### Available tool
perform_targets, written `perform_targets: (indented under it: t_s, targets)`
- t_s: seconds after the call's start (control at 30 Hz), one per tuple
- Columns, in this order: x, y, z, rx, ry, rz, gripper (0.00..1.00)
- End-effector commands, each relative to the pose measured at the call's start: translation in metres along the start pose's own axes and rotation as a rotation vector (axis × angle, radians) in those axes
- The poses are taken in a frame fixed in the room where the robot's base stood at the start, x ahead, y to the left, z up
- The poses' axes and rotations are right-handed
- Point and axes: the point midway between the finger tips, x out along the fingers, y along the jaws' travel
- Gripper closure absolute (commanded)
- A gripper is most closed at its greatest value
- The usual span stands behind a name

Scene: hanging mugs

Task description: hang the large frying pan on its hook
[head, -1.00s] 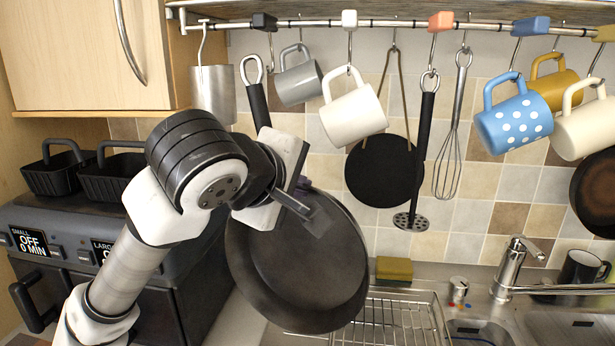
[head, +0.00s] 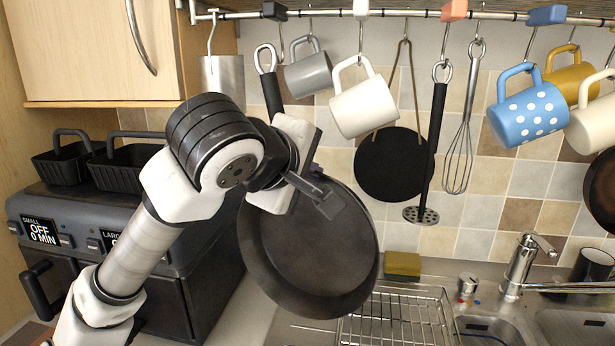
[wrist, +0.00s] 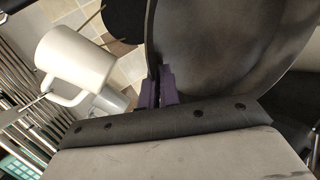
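The large frying pan (head: 305,265) is dark and held upright, its inside facing the head camera. A black handle with a metal loop end (head: 265,58) rises above it, partly hidden behind my wrist. My gripper (head: 322,192) is at the pan's upper rim. In the wrist view, its purple fingers (wrist: 158,88) are closed on the rim of the pan (wrist: 215,45). A hook with a black tag (head: 275,11) is on the rail just above the loop. I cannot tell whether the loop is on it.
A grey mug (head: 308,70) and a cream mug (head: 362,105) hang right of the handle. A metal cup (head: 222,78) hangs to its left. A round black board (head: 390,165) and a masher (head: 430,150) hang further right. A dish rack (head: 400,315) stands below right.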

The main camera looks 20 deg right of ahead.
Motion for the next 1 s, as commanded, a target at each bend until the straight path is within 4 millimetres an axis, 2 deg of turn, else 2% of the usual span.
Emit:
perform_targets:
  t_s: [0.57,1.0]
  targets:
    - [0.026,0.011,-0.009,0.0,0.002,0.005,1.0]
    - [0.029,0.011,-0.01,0.0,0.001,0.005,1.0]
